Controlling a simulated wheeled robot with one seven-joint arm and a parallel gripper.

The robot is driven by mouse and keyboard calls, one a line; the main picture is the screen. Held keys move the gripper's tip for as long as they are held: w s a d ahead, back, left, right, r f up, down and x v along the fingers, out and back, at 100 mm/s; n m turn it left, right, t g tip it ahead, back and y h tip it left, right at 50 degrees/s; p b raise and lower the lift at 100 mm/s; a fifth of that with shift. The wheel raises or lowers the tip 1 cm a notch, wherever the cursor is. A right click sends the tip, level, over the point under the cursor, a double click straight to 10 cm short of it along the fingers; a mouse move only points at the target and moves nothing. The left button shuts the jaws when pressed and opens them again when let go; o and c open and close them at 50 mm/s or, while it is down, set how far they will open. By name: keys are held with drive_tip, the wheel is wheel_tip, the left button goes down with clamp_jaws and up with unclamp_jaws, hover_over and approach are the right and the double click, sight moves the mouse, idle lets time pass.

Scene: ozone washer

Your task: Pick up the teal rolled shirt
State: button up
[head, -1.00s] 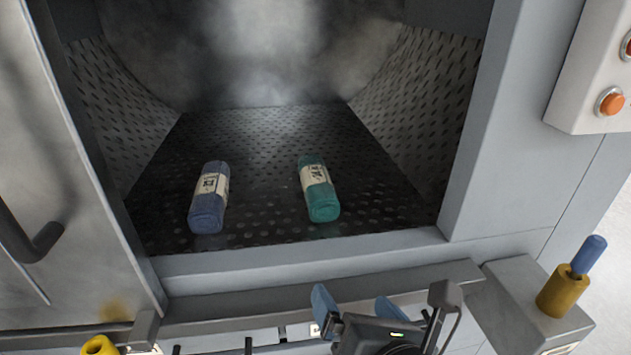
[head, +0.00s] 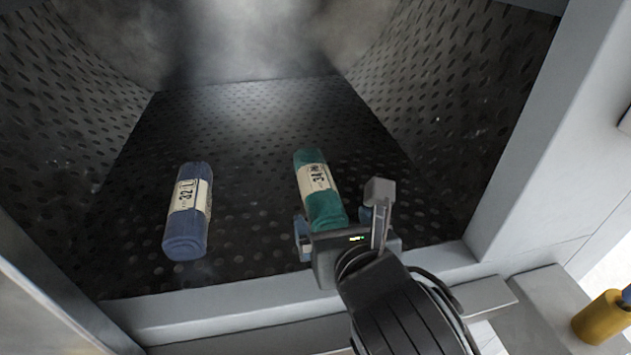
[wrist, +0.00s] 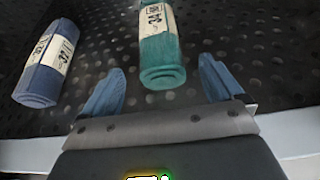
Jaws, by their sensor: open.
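The teal rolled shirt (head: 322,203) lies on the perforated floor of the washer chamber, with a cream label band around it. My gripper (head: 333,228) is open at the near end of the roll, and its body hides part of the fingers in the head view. In the wrist view, the teal rolled shirt (wrist: 160,54) lies ahead and between the two blue fingers of my gripper (wrist: 163,85). Its near end reaches about level with the fingertips, and I see gaps on both sides. I cannot tell that either finger touches it.
A blue rolled shirt (head: 187,225) with a cream label lies to the left on the same floor, apart from the teal one. The chamber's front sill (head: 215,308) runs below my gripper. Perforated walls rise on both sides. A yellow cylinder (head: 602,318) stands outside at right.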

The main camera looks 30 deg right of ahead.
sight(326, 207)
drive_tip(key=x, duration=0.6)
drive_tip(key=shift+w+d+p, duration=0.1)
drive_tip(key=shift+p, duration=0.2)
drive_tip(key=shift+r, duration=0.1)
drive_tip(key=c, duration=1.2)
